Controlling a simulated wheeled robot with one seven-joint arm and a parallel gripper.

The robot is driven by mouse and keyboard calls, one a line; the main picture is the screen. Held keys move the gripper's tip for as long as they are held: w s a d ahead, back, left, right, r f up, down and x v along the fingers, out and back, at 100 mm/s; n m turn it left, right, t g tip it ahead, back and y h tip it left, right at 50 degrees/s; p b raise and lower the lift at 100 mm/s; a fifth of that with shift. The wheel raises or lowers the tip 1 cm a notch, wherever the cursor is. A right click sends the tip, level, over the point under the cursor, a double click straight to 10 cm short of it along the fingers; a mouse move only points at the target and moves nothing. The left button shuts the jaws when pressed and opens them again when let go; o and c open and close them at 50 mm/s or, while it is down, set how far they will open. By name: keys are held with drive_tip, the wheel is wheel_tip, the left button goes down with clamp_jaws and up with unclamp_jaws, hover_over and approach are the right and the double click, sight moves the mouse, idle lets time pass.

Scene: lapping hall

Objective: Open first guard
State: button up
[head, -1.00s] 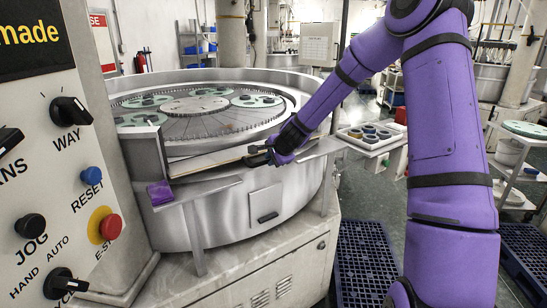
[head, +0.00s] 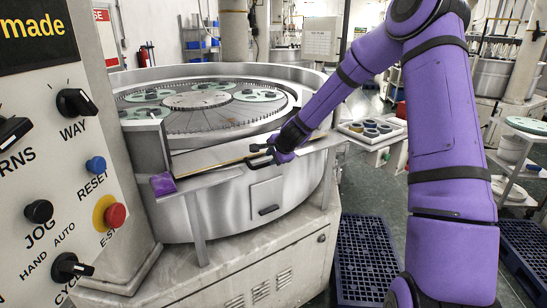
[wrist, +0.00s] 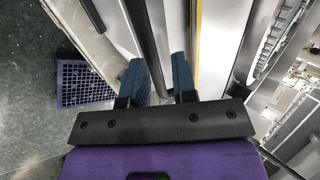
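My gripper (head: 256,155) is at the panel's right part, fingers pointing left, apart from each other. In the wrist view, the two blue fingertips (wrist: 160,78) are spread, with a dark bar (wrist: 147,40) running between them. Whether the fingers touch the bar I cannot tell. The yellow-edged strip (wrist: 194,35) runs just right of the fingers. The panel's hinge side is unclear.
A control panel (head: 60,150) with knobs and a red emergency button (head: 115,215) stands close at left. A tray of rings (head: 370,130) is at right. A blue pallet (head: 367,260) lies on the floor.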

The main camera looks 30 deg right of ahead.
drive_tip(key=shift+o, duration=1.1)
drive_tip(key=shift+r, duration=0.1)
drive_tip(key=a+v, duration=0.1)
drive_tip(key=v, duration=0.9)
drive_tip(key=shift+s+d+r, duration=0.25)
drive_tip(key=shift+s+d, duration=0.05)
drive_tip(key=shift+d, duration=0.25)
